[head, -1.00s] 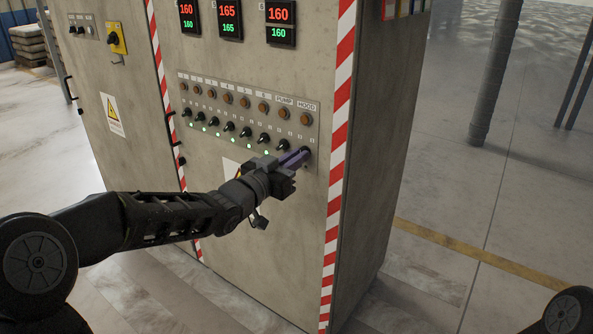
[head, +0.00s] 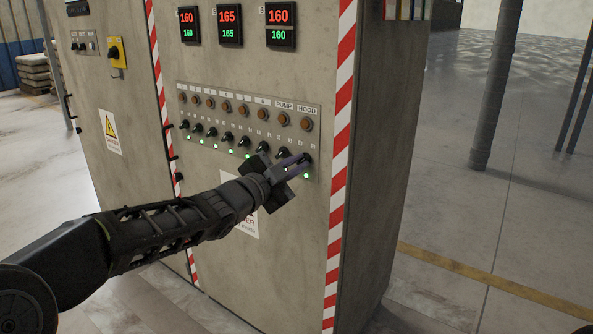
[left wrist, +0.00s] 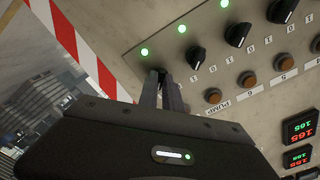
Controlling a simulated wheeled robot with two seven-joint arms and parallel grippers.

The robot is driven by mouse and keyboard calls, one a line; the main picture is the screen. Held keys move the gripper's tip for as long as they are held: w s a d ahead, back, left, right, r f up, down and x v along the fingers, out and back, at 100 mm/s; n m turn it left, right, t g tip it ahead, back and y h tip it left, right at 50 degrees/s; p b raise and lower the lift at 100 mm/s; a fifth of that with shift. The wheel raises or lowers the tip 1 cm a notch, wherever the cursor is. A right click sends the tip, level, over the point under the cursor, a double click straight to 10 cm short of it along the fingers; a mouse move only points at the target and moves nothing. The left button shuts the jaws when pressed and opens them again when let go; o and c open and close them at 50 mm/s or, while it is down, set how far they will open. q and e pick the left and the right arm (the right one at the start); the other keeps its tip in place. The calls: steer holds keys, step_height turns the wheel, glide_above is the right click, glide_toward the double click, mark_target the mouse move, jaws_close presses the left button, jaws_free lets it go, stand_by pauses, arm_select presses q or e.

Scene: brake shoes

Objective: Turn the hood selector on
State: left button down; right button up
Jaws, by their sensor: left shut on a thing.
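The hood selector (head: 307,157) is a black knob at the right end of the row on the control panel, under the HOOD label (head: 307,109). My left gripper (head: 300,160) reaches it from the lower left and is shut on it. In the left wrist view the two fingers (left wrist: 161,78) close around the dark knob, which they mostly hide; its exact angle cannot be told. A green light (head: 306,175) is lit just below the selector; it also shows in the left wrist view (left wrist: 144,51). My right gripper is out of view.
The pump selector (head: 283,152) and several other black knobs sit close by on the left. Amber lamps (head: 306,124) line the row above. Red-and-white striped tape (head: 337,190) marks the cabinet's right edge. Open floor lies to the right.

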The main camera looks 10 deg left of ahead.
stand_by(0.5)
arm_select(q)
steer(key=c, duration=1.5)
jaws_free()
steer(key=p+v, duration=0.1)
steer(key=v, duration=0.6)
steer(key=shift+s+a, duration=0.1)
steer(key=shift+s, duration=0.25)
